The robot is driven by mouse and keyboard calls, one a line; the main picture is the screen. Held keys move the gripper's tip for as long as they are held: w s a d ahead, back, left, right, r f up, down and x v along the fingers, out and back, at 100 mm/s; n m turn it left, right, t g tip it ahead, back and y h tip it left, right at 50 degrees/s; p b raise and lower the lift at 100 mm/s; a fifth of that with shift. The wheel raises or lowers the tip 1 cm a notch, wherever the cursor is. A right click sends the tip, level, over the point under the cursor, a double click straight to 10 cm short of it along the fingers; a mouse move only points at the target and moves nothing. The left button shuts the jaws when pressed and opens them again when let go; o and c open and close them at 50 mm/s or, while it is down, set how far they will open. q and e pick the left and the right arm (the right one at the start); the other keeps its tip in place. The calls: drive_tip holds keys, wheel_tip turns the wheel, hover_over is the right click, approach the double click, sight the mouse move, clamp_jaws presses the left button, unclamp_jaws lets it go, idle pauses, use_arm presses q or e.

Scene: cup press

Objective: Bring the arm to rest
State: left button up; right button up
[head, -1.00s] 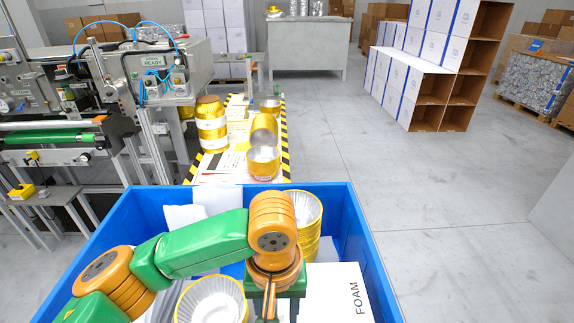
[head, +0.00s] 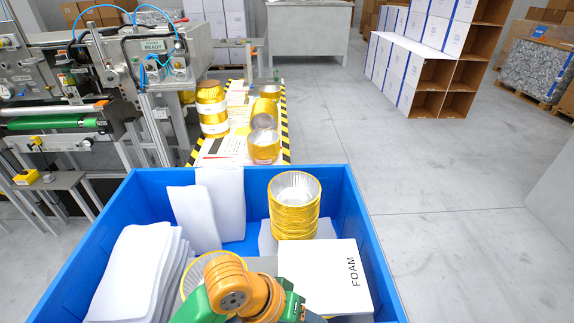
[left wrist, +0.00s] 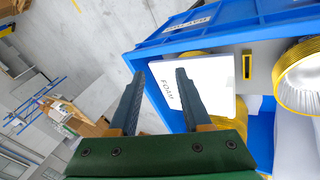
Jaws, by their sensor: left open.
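My left arm shows at the bottom of the head view, its orange and green links low over the front of the blue bin. In the left wrist view my left gripper (left wrist: 155,95) is open, its two dark fingers apart with nothing between them. Beyond the fingers lie the white FOAM box (left wrist: 195,90) and the bin's blue wall (left wrist: 240,25). In the head view the gripper's fingers are out of the picture or hidden. My right gripper is in neither view.
The blue bin (head: 352,215) holds a stack of gold cups (head: 294,215), the FOAM box (head: 325,270), white sheets (head: 140,265) and another cup partly behind my arm. Behind it, gold cups (head: 212,110) stand on a striped table beside a machine (head: 150,60).

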use_arm(q)
drive_tip(key=s+a+f+t+y, duration=0.1)
drive_tip(key=s+a+f+y, duration=0.3)
drive_tip(key=a, duration=0.6)
drive_tip(key=s+a+f+t+y, duration=0.15)
drive_tip(key=s+a+f, duration=0.35)
drive_tip(key=a, duration=0.6)
wheel_tip(320, 180, down, 22)
drive_tip(key=d+g+b, duration=0.1)
drive_tip(key=b, duration=0.4)
drive_tip(key=s+a+f+g+b, duration=0.1)
drive_tip(key=s+f+b, duration=0.4)
drive_tip(key=s+f, duration=0.7)
wheel_tip(320, 180, down, 4)
drive_tip(key=shift+s+a+f+g, duration=0.25)
drive_tip(key=shift+s+a+g, duration=0.1)
drive_tip(key=shift+a, duration=0.2)
drive_tip(key=shift+y, duration=0.25)
